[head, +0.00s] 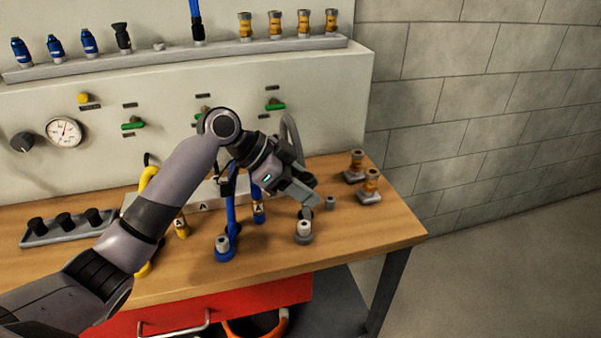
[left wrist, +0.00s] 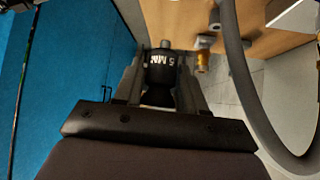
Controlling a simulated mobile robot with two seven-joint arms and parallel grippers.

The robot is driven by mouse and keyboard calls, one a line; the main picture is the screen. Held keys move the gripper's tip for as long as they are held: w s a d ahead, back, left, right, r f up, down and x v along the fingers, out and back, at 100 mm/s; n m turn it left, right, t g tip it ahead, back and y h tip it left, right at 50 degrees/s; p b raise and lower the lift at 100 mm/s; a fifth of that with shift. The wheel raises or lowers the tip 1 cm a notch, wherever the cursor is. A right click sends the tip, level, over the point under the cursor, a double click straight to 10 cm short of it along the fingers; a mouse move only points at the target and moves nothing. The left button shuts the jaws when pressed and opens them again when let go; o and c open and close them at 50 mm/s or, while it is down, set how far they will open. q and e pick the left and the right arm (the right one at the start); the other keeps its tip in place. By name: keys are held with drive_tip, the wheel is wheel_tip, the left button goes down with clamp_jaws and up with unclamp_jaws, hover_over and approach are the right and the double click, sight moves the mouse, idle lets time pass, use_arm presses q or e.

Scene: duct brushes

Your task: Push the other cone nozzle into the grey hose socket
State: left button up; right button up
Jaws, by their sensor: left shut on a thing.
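My left gripper (head: 306,194) is low over the right part of the bench and shut on a black piece. In the left wrist view this piece (left wrist: 160,76) sits between the fingers and bears white lettering. The fingers largely hide it in the head view, so I cannot tell whether it is a cone nozzle. The grey hose (head: 290,133) arches behind the gripper, and it also curves down the right of the left wrist view (left wrist: 239,70). A grey-based holder (head: 304,238) with a pale top stands just below the gripper. My right gripper is not in view.
A blue holder (head: 222,253) stands to the left. A small grey piece (head: 330,203) and two brass fittings (head: 371,182) on grey bases are to the right. A tray (head: 65,233) with black pieces lies at far left. The bench front right is clear.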

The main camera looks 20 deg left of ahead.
sight(304, 224)
use_arm(q)
drive_tip(key=shift+f, duration=0.1)
wheel_tip(304, 224, down, 6)
drive_tip(key=b, duration=0.5)
drive_tip(key=shift+r+b, duration=0.2)
drive_tip(key=shift+b, duration=0.1)
idle(0.7)
drive_tip(key=shift+p, duration=0.45)
drive_tip(key=shift+p, duration=0.6)
idle(1.1)
drive_tip(key=shift+f, duration=0.45)
idle(0.4)
drive_tip(key=o, duration=1.1)
drive_tip(key=shift+o, duration=0.2)
